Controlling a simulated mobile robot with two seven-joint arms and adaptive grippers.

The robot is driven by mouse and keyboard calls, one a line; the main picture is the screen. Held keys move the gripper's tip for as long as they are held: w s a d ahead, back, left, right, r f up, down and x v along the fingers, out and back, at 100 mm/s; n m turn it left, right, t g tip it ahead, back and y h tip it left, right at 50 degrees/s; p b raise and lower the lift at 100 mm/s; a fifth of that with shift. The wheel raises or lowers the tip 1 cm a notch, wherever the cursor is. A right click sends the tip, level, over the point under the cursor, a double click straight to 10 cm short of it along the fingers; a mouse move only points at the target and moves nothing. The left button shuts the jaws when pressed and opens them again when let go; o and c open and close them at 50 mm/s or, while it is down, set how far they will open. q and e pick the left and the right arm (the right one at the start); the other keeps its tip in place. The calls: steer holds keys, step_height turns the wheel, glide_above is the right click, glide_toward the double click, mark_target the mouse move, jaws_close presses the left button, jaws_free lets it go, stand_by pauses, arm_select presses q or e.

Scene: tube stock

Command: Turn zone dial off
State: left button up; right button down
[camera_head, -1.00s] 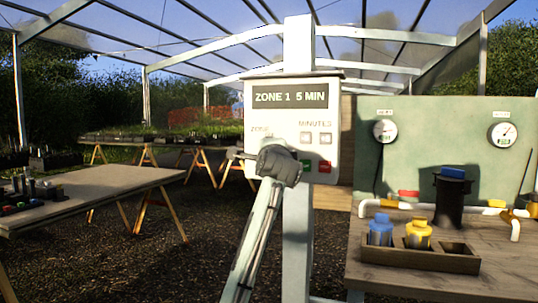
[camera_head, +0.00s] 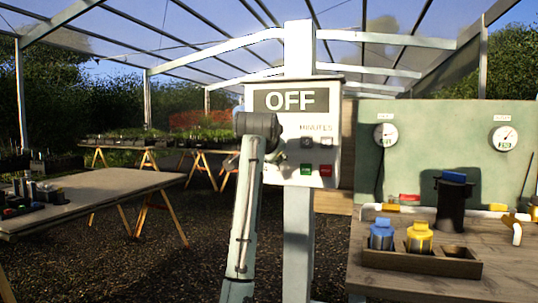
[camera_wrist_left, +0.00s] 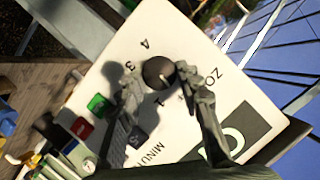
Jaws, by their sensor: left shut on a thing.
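The white control box (camera_head: 325,120) hangs on a post, and its display (camera_head: 297,100) reads OFF. The round dark zone dial (camera_wrist_left: 158,72) shows in the left wrist view, with zone numbers printed around it. My left gripper (camera_wrist_left: 161,80) has its fingers on either side of the dial and is shut on it. In the head view my left wrist hides the dial and most of the gripper. My right gripper is in neither view.
A green button (camera_head: 307,169) and a red button (camera_head: 325,170) sit low on the box, below two grey buttons. A bench (camera_head: 430,278) at the right carries a wooden holder with a blue-capped and a yellow-capped bottle. A table (camera_head: 95,192) stands at the left.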

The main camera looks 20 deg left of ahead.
arm_select(q)
steer(key=shift+n+h, duration=0.3)
steer(key=shift+n, duration=0.1)
stand_by(0.4)
steer(key=o, duration=1.2)
steer(key=shift+c, duration=0.2)
steer(key=v, duration=1.2)
steer(key=shift+a+r, duration=0.1)
